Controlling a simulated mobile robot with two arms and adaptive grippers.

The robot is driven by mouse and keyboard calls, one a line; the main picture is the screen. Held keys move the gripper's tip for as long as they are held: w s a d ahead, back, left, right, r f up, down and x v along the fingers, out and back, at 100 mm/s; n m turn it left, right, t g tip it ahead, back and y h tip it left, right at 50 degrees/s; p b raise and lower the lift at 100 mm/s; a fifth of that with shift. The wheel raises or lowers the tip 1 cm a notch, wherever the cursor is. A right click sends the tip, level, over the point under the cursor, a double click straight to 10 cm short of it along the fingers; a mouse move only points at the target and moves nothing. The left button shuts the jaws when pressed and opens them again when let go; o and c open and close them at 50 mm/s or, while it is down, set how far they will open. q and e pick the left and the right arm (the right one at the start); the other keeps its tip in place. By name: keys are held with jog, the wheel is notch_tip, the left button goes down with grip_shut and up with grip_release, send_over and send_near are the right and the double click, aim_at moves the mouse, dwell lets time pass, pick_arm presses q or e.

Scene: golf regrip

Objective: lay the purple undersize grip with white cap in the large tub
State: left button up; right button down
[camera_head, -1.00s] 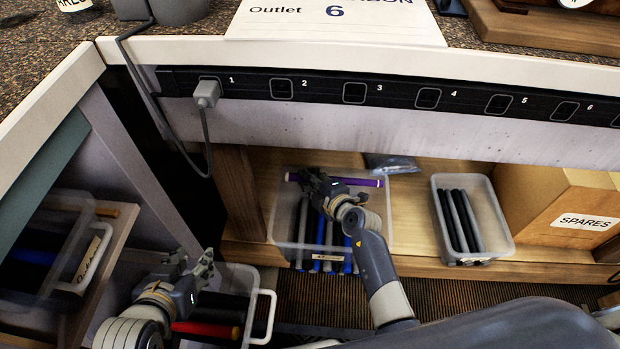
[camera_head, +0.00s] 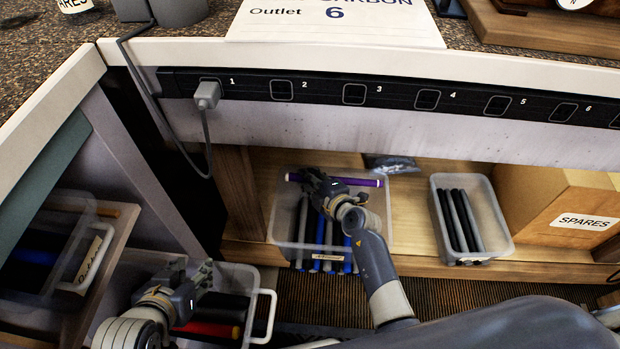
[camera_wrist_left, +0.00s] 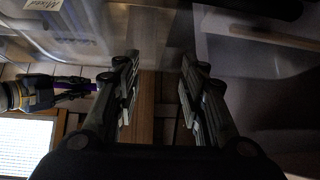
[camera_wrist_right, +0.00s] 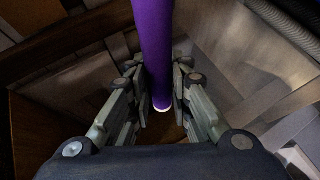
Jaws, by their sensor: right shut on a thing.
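The purple grip (camera_head: 366,182) lies roughly level across my right gripper (camera_head: 313,182), above the clear tub (camera_head: 279,232) on the low shelf. In the right wrist view, the purple grip (camera_wrist_right: 153,40) runs between the fingers of my right gripper (camera_wrist_right: 159,82), which are shut on it; a white rim shows at its near end. The tub under it holds several blue, grey and black grips and has a label at its front. My left gripper (camera_head: 193,274) is open and empty near the lower-left handled bin; its spread fingers show in the left wrist view (camera_wrist_left: 158,70).
A smaller clear tub (camera_head: 441,207) with black and grey grips stands right, beside the SPARES box (camera_head: 545,200). The handled bin (camera_head: 262,318) holds red and dark grips. Another tub (camera_head: 84,262) is on the left shelf. The counter edge (camera_head: 400,62) overhangs the shelf.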

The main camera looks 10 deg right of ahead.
dwell(0.4)
jog(key=c, duration=1.4)
grip_release()
jog(key=v, duration=0.7)
jog(key=shift+s, duration=0.2)
jog(key=shift+d, duration=0.1)
